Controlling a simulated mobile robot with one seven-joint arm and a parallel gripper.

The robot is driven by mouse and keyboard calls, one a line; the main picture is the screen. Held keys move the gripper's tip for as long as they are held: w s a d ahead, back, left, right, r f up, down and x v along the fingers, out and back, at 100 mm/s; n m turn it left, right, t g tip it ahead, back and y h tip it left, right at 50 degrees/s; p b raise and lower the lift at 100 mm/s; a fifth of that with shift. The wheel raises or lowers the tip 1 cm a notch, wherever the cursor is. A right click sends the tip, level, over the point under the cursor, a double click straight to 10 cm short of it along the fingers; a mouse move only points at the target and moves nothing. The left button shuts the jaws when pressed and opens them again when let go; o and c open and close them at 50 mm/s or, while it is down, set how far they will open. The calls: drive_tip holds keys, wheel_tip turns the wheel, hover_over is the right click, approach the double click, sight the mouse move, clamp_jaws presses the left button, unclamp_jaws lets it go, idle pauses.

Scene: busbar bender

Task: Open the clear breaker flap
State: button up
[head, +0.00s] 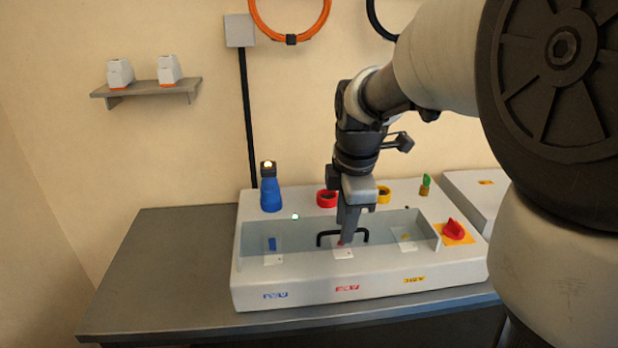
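A white bender console (360,280) stands on the bench with a long recess in its top. Three small clear flaps show along the recess: a left one (272,256) by a blue mark, a middle one (343,253) by a red mark, and a right one (405,238) by a yellow mark. All look see-through, and how far each is open is hard to tell. My gripper (346,238) points down into the recess at the middle flap and partly hides it. Contact and finger gap cannot be made out.
A black handle (323,235) stands in the recess around my gripper. A red rotary knob (453,229) sits at the right end. A blue post (270,193), a red ring (327,198) and a yellow ring (384,194) stand behind. The bench (170,270) is clear at left.

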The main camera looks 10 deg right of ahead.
clamp_jaws()
idle(1.4)
